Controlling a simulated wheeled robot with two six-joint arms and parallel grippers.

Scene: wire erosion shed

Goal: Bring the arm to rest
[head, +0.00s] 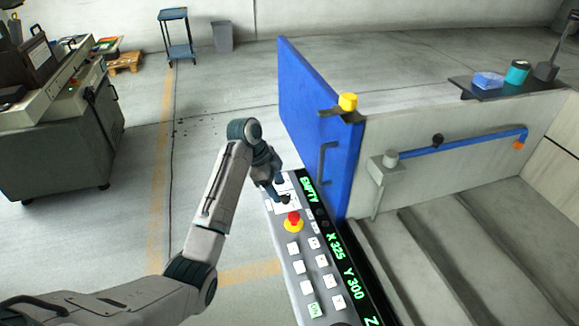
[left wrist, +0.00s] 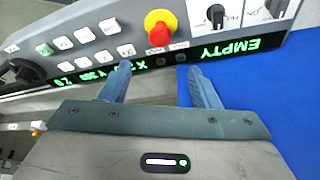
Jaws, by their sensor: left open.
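My left arm comes in from the lower left in the head view, and its gripper (head: 281,194) is over the far end of a control panel (head: 286,247). In the left wrist view the two blue fingers of the left gripper (left wrist: 158,82) are spread apart with nothing between them. The panel (left wrist: 118,20) lies beyond the fingertips, with a red stop button on a yellow base (left wrist: 160,28) and a green display reading EMPTY (left wrist: 228,48). I cannot tell whether the fingertips touch the panel. My right gripper is not in view.
A blue door (head: 310,110) stands upright just behind the panel. A machine tank with stepped grey surfaces (head: 450,230) is at the right.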

